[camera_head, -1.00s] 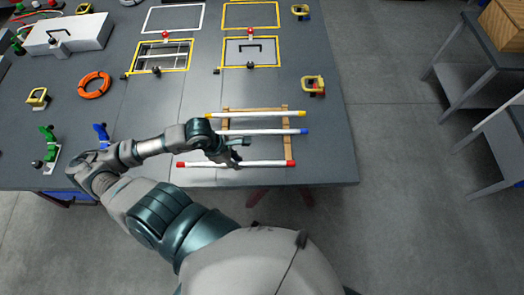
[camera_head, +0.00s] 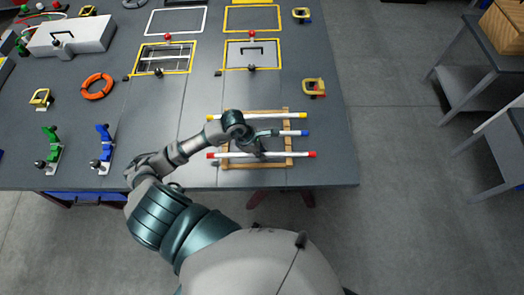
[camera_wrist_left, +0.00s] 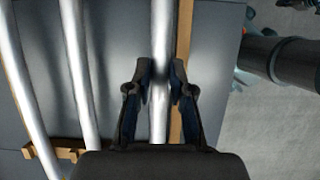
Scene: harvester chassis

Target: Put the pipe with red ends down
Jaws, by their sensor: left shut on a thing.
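The white pipe with red ends (camera_head: 292,155) lies level across the near part of the wooden rack (camera_head: 289,145) in the head view. My left gripper (camera_head: 261,150) is shut on it near its middle. In the left wrist view the pipe (camera_wrist_left: 160,60) runs between the two fingers of my left gripper (camera_wrist_left: 161,85). I cannot tell whether it touches the rack or hangs just above it. The yellow-ended pipe (camera_head: 280,116) and the blue-ended pipe (camera_head: 292,133) lie parallel on the rack, farther from me. My arm partly hides the blue-ended one. My right gripper is out of view.
The grey table (camera_head: 330,150) is bare to the right of the rack. A blue toggle clamp (camera_head: 104,145) and a green one (camera_head: 51,148) stand to the left. The table's near edge is close to the red-ended pipe.

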